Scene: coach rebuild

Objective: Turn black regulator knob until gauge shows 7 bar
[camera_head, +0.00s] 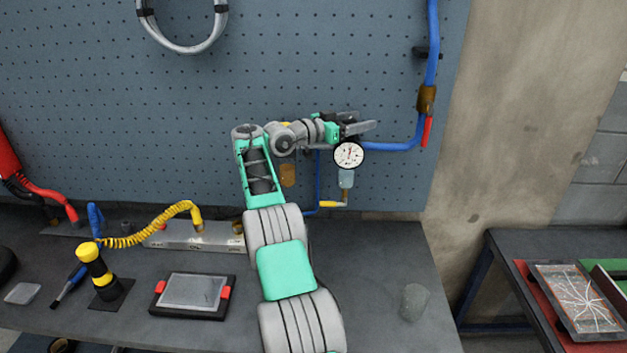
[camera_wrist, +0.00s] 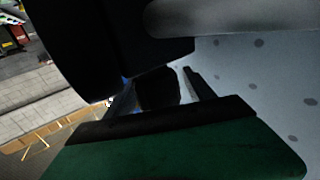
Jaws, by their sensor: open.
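The round white pressure gauge (camera_head: 348,155) hangs on the regulator in front of the blue pegboard. Its dial faces the head camera, but the needle and numbers are too small to read. My gripper (camera_head: 362,127) is just above the gauge, reaching in from the left. The black knob is not clearly seen in the head view, where my gripper covers that spot. In the wrist view my open gripper (camera_wrist: 160,94) has a dark object, possibly the knob (camera_wrist: 158,88), between its fingers. I cannot tell whether they touch it.
A clear bowl (camera_head: 347,178) hangs below the gauge, with a yellow-handled valve (camera_head: 331,204) beneath. A blue pipe (camera_head: 392,146) runs right from the regulator. A tablet (camera_head: 190,292), a black-and-yellow cylinder (camera_head: 97,270) and a glass (camera_head: 414,301) stand on the dark bench (camera_head: 385,260).

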